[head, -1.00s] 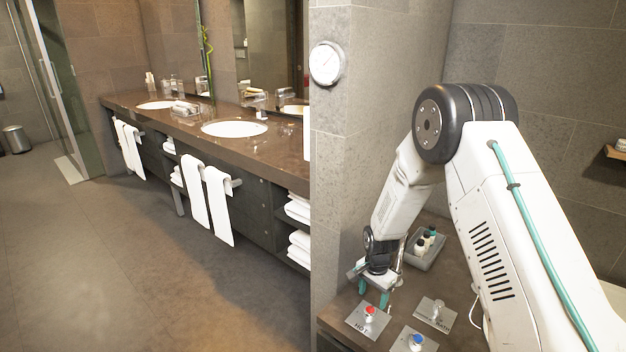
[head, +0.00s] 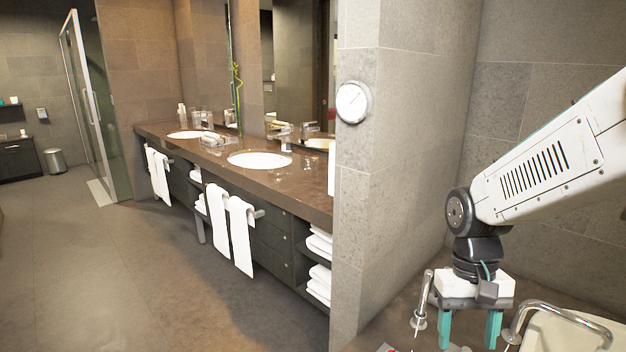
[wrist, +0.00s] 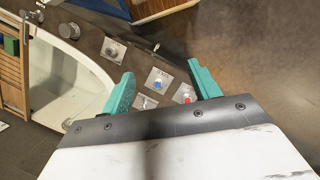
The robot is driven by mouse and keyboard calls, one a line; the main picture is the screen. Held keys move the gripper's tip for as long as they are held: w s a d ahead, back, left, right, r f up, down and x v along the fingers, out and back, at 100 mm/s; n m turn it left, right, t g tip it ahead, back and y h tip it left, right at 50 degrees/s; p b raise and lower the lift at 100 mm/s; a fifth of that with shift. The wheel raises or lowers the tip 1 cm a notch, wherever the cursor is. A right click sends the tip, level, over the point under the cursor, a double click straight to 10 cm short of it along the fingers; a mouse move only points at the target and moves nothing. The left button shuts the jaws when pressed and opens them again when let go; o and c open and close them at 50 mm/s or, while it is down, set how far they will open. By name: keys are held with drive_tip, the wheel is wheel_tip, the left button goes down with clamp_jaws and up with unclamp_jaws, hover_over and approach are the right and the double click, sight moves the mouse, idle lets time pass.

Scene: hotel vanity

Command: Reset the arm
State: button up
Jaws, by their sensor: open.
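My gripper (head: 469,330) hangs from my white arm at the lower right of the head view, pointing down. Its two teal fingers are apart with nothing between them. In the wrist view the open fingers (wrist: 160,72) frame a counter with small plates bearing a red knob (wrist: 186,96), a blue knob (wrist: 158,83) and a metal knob (wrist: 147,102). The gripper looks clear of these knobs. In the head view the counter is mostly cut off by the lower edge.
A white tub (wrist: 70,85) lies beside the knobs, with another metal knob (wrist: 114,50) near its rim. A metal spout (head: 422,305) and a curved metal bar (head: 560,315) stand close to the gripper. A tiled wall with a round gauge (head: 353,102) divides off the vanity (head: 235,185).

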drive_tip(key=s+r+n+t, duration=0.1)
drive_tip(key=s+r+t, duration=0.3)
drive_tip(key=s+r, duration=0.6)
drive_tip(key=s+d, duration=0.1)
drive_tip(key=s, duration=0.2)
drive_tip(key=shift+r, duration=0.2)
idle(1.2)
